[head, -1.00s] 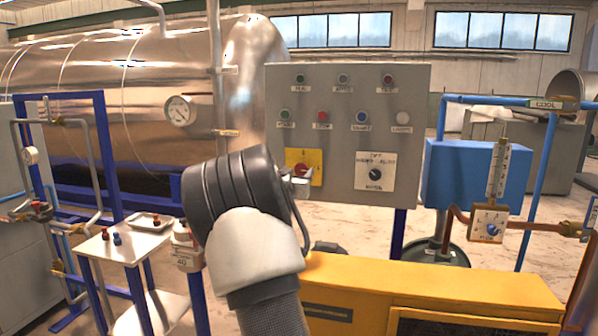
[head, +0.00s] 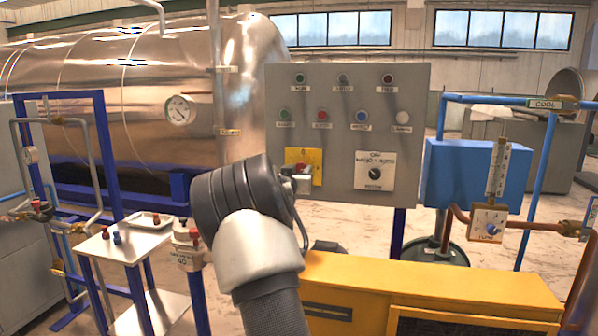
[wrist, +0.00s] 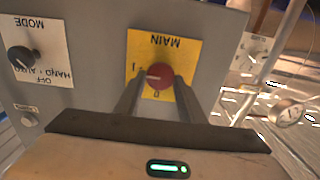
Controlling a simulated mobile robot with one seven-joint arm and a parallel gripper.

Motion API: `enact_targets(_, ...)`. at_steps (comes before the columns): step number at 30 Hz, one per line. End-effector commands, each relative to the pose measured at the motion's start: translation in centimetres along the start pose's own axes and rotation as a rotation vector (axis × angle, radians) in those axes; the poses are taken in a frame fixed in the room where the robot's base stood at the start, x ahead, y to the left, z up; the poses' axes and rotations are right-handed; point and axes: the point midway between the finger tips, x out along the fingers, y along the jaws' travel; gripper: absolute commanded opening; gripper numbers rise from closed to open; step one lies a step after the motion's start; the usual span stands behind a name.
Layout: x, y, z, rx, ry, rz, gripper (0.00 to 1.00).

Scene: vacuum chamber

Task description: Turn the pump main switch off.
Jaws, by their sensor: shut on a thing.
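The pump main switch is a red knob (wrist: 159,76) on a yellow plate marked MAIN (wrist: 186,98), upside down in the wrist view. A pale mark on the knob faces left, towards the I; the 0 is at the plate's lower part in that view. My gripper (wrist: 157,84) has one finger on each side of the knob and is shut on it. In the head view the yellow plate (head: 316,158) is at the lower left of the grey control panel (head: 345,135). My gripper (head: 301,181) is at it and hides part of the knob.
A mode selector (head: 375,172) is right of the switch, with several buttons above. A yellow cabinet (head: 420,285) stands below the panel. A white side table (head: 125,245) is at the left, and a blue box with a flow gauge (head: 489,222) at the right.

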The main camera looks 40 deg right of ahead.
Motion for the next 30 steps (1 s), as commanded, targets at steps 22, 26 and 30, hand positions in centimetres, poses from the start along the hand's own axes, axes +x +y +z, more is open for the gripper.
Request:
enact_targets(22,-0.05,-0.37,-0.17,-0.515,0.0,-0.002,0.13)
enact_targets(26,-0.06,-0.46,-0.09,-0.639,0.001,-0.002,0.13)
enact_targets(30,-0.06,-0.5,0.03,-0.771,0.001,-0.002,0.13)
